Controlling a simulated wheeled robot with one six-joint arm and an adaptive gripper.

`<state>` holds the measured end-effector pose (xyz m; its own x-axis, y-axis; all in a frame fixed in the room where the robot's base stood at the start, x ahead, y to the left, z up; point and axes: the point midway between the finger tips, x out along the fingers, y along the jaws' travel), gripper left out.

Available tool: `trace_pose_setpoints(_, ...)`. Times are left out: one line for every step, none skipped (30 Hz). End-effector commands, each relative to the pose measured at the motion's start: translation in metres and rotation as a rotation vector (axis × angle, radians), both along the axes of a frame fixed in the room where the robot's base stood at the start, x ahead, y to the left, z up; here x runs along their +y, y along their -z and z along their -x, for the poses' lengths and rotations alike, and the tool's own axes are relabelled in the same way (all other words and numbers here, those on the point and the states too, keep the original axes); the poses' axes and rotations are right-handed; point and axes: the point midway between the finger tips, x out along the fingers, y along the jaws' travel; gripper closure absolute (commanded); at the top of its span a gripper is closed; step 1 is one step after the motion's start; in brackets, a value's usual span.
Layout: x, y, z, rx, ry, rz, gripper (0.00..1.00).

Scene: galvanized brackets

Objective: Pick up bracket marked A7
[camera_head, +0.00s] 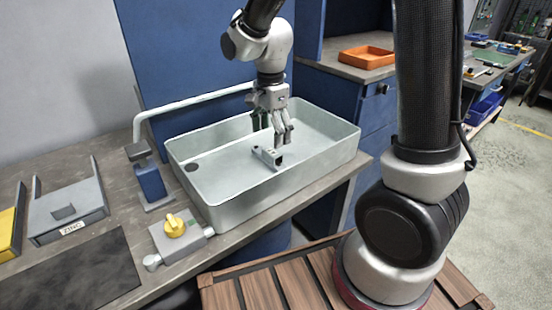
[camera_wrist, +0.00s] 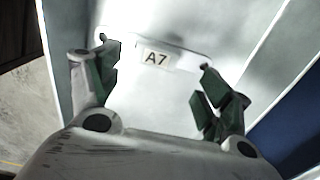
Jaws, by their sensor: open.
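The bracket marked A7 (camera_head: 266,156) lies on the floor of the pale wash basin (camera_head: 225,212). In the wrist view the bracket (camera_wrist: 185,50) is a light metal piece with a rounded end, and its white label reads A7. My gripper (camera_head: 273,132) points down inside the basin, just above the bracket. In the wrist view my gripper (camera_wrist: 158,78) is open, with one green-padded finger to each side of the label. I cannot tell whether either finger touches the bracket. The bracket's lower part is hidden by my gripper's body.
The basin walls surround my gripper. A grey box with a yellow knob (camera_head: 174,226) stands in front. A grey ZINC tray (camera_head: 70,212) is at left. An orange tray (camera_head: 366,57) sits behind.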

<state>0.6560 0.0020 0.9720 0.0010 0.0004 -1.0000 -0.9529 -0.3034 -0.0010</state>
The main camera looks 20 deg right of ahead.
Motion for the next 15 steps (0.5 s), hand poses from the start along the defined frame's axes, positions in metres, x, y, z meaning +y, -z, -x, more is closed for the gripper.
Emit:
trace_pose_setpoints(0.000, 0.007, 0.001, 0.005, 0.000, 0.002, 0.21)
trace_pose_setpoints(0.000, 0.011, 0.001, 0.004, -0.001, 0.001, 0.21)
trace_pose_setpoints(-0.001, 0.015, 0.001, 0.004, -0.001, 0.001, 0.21)
trace_pose_setpoints(-0.001, 0.019, 0.002, 0.004, -0.002, 0.001, 0.21)
trace_pose_setpoints(-0.001, 0.023, 0.003, 0.004, -0.002, 0.001, 0.21)
trace_pose_setpoints(-0.001, 0.029, 0.004, 0.006, -0.002, 0.002, 0.21)
trace_pose_setpoints(-0.001, 0.033, 0.004, 0.005, -0.003, 0.002, 0.21)
trace_pose_setpoints(-0.002, 0.039, 0.005, 0.005, -0.003, 0.002, 0.21)
trace_pose_setpoints(-0.002, 0.046, 0.007, 0.006, -0.003, 0.002, 0.21)
trace_pose_setpoints(-0.002, 0.050, 0.007, 0.006, -0.003, 0.002, 0.21)
trace_pose_setpoints(-0.002, 0.054, 0.006, 0.005, -0.003, 0.002, 0.21)
trace_pose_setpoints(-0.002, 0.059, 0.006, 0.005, -0.003, 0.002, 0.21)
trace_pose_setpoints(-0.002, 0.062, 0.006, 0.004, -0.004, 0.001, 0.21)
trace_pose_setpoints(-0.002, 0.064, 0.006, 0.003, -0.004, 0.001, 0.21)
trace_pose_setpoints(-0.002, 0.066, 0.006, 0.002, -0.004, 0.001, 0.21)
